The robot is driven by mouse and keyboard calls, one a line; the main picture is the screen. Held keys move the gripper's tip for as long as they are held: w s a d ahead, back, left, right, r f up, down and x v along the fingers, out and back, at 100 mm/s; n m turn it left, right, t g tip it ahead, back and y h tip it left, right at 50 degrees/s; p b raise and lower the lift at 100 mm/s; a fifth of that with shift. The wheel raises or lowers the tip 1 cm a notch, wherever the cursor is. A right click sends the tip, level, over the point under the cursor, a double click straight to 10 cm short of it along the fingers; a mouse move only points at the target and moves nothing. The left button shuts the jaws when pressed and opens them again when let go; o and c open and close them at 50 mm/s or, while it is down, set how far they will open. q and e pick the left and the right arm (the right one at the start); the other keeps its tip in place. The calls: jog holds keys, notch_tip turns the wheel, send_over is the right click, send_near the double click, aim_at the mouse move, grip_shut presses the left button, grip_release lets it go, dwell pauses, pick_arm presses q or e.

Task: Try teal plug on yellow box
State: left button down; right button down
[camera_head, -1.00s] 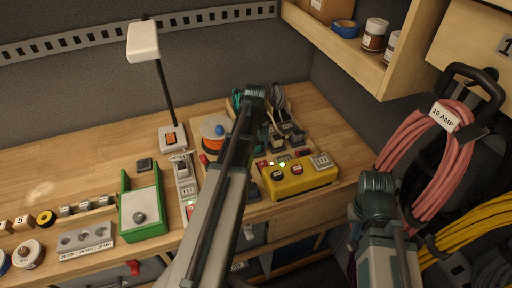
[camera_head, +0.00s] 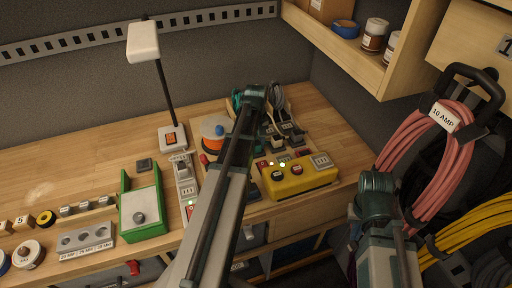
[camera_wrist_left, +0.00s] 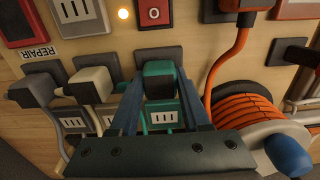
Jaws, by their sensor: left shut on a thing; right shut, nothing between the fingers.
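The teal plug (camera_wrist_left: 160,82) sits between the two fingers of my left gripper (camera_wrist_left: 160,92) in the left wrist view, in front of a dark square plate. My left gripper is shut on it. In the head view my left arm crosses the bench and hides the fingers and the plug. The yellow box (camera_head: 300,176) stands on the bench to the right of that arm, with dark round parts on its front, a grey slotted socket on top and a small lit light. My right gripper (camera_head: 378,190) is at the lower right, by the pink cord; its fingertips are not clear.
A grey plug (camera_wrist_left: 38,90) and a cream plug (camera_wrist_left: 92,84) stand beside the teal one. An orange cord reel (camera_wrist_left: 243,108) with a blue knob is close on the other side. A green tray (camera_head: 143,208) and lamp (camera_head: 144,42) stand left; pink cord (camera_head: 440,165) hangs right.

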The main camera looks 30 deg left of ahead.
aim_at(256, 143)
pick_arm(q)
jog(key=shift+r, duration=0.1)
